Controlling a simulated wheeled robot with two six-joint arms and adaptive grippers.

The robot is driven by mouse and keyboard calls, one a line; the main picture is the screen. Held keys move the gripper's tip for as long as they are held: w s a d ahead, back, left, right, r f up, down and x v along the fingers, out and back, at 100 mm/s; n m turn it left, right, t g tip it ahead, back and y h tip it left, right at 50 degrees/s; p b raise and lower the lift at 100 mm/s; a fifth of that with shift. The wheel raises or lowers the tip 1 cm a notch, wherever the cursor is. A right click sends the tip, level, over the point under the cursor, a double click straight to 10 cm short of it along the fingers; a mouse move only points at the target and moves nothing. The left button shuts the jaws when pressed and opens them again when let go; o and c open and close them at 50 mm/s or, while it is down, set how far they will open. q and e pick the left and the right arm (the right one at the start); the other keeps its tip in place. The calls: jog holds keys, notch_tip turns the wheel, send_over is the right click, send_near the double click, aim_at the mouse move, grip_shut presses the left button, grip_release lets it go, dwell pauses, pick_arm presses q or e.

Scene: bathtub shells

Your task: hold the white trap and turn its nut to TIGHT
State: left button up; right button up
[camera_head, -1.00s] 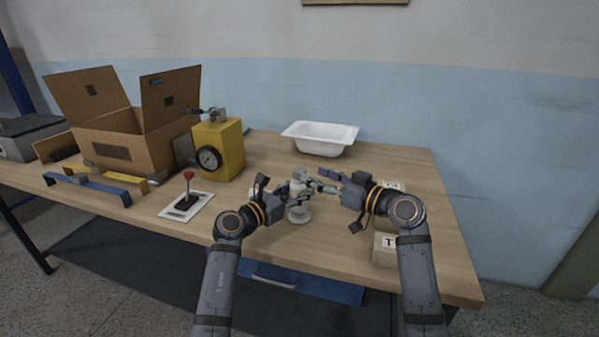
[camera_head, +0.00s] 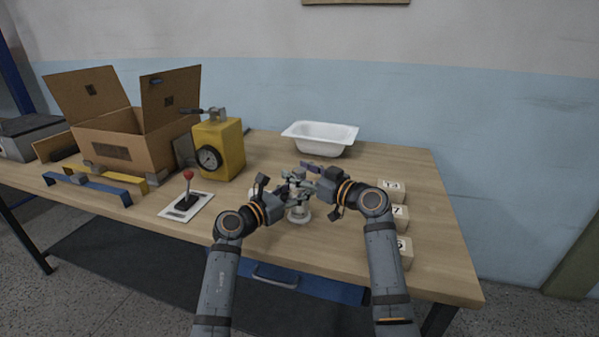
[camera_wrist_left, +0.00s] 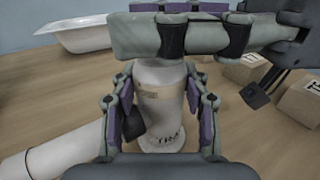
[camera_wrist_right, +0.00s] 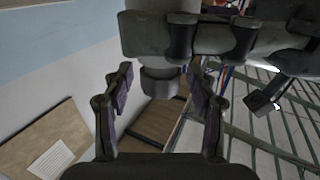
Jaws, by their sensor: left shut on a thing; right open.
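The white trap (camera_wrist_left: 162,95) stands upright in the left wrist view, with partly hidden lettering on its foot and a white pipe (camera_wrist_left: 50,150) at its side. My left gripper (camera_wrist_left: 160,112) is shut around its body. In the head view the trap's round foot (camera_head: 298,216) shows below both grippers. My right gripper (camera_head: 306,178) is open at the top of the trap. The TIGHT mark is not readable.
Several lettered blocks (camera_head: 392,190) stand along the table's right side. A white tub (camera_head: 320,138) stands behind, and a yellow gauge box (camera_head: 220,150), red-knobbed lever (camera_head: 188,190) and open carton (camera_head: 110,150) stand left.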

jog(key=c, duration=1.2)
jog(key=shift+n+g+y, duration=0.3)
jog(key=shift+g, duration=0.1)
jog(key=n+g+y, duration=0.2)
jog(key=g, duration=0.1)
jog(key=shift+n, duration=0.3)
jog(key=shift+n+g+y, duration=0.9)
jog(key=shift+n+g, duration=0.5)
jog(key=shift+g, duration=1.1)
jog(key=o, duration=1.2)
